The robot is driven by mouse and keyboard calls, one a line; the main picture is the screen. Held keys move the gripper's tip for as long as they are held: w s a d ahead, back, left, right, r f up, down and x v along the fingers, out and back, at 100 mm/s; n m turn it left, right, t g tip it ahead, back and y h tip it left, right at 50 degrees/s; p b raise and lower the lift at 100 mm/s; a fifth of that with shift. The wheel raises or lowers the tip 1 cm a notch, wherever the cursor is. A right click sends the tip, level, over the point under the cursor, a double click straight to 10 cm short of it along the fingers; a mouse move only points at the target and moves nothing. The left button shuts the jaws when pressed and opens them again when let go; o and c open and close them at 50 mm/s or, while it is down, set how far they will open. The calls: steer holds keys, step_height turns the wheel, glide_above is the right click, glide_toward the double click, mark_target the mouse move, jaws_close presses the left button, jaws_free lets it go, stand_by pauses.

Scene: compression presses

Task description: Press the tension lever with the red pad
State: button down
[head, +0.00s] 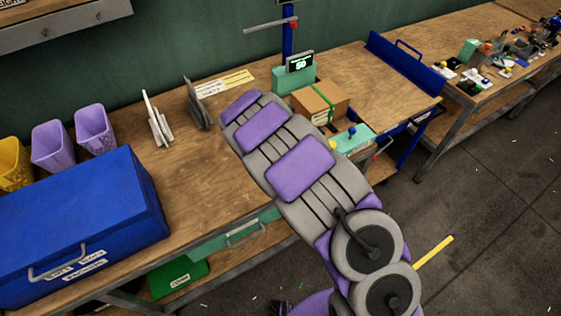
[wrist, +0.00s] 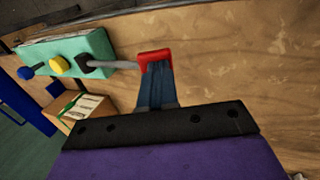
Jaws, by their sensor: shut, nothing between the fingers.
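The tension lever is a grey rod (wrist: 105,64) ending in a red pad (wrist: 154,58) in the wrist view. It comes out of a black pivot on a teal control box (wrist: 100,43), beside a yellow button and a blue knob. My gripper (wrist: 156,68) is shut and empty, its fingertips right at the red pad. I cannot tell whether they touch it. My gripper is hidden behind my arm there.
A cardboard box (head: 320,101) with a green strap sits behind the control box. A large blue case (head: 85,225) fills the bench's left.

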steer(key=shift+f, duration=0.4)
steer(key=shift+s+a+f, duration=0.1)
steer(key=shift+f, duration=0.45)
steer(key=shift+s+f, duration=0.15)
steer(key=shift+f, duration=0.05)
steer(key=shift+s+f, duration=0.2)
steer(key=a+p+v, duration=0.1)
steer(key=p+v, duration=0.1)
steer(key=v, duration=1.2)
steer(key=shift+a+p, duration=0.15)
steer(key=shift+p, duration=0.25)
steer(key=shift+s+a, duration=0.15)
steer(key=shift+a, duration=0.15)
steer(key=shift+d, duration=0.25)
